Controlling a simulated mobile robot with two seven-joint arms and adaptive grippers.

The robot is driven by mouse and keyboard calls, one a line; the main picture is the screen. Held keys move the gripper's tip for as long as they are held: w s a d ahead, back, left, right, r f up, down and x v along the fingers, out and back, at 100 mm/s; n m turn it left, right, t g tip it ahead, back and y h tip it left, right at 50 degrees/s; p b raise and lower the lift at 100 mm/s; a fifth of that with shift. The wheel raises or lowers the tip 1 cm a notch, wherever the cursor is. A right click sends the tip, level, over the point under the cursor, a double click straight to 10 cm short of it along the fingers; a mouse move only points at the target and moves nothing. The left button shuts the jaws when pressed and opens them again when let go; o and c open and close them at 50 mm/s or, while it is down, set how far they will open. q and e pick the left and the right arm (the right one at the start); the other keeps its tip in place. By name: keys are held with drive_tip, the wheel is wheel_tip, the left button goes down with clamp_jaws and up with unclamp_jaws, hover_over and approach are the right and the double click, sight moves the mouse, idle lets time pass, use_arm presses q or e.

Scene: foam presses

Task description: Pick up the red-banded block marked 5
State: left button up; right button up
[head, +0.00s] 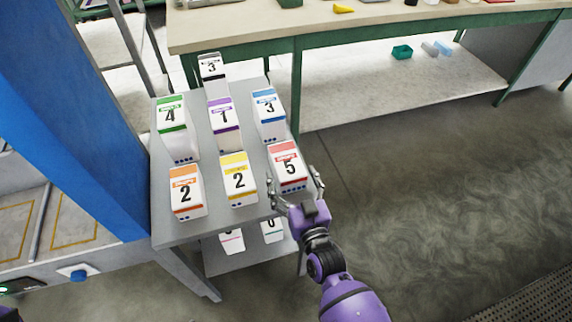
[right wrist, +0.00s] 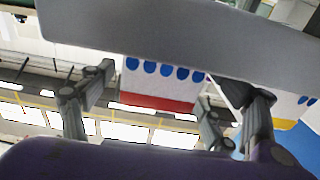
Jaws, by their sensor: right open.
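The red-banded block marked 5 (head: 287,168) stands upright at the near right corner of the grey stand's top (head: 229,219). My right gripper (head: 294,187) is open at the near right side of this block, with one finger towards its left side and one by its right. In the right wrist view the picture is upside down; the block (right wrist: 160,82) shows its blue dots and red band between the spread fingers of the gripper (right wrist: 145,110). I cannot tell whether the fingers touch it. My left gripper is not in view.
A yellow-banded block marked 2 (head: 238,180) stands close to the left, an orange-banded 2 (head: 186,191) beyond it. A blue-banded 3 (head: 269,115) stands behind. More blocks are on the stand and its lower shelf. A blue column (head: 80,110) rises at left; floor at right is clear.

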sight(287, 163)
drive_tip(key=x, duration=0.5)
drive_tip(key=shift+r, duration=0.1)
drive_tip(key=shift+s, duration=0.1)
drive_tip(key=c, duration=1.2)
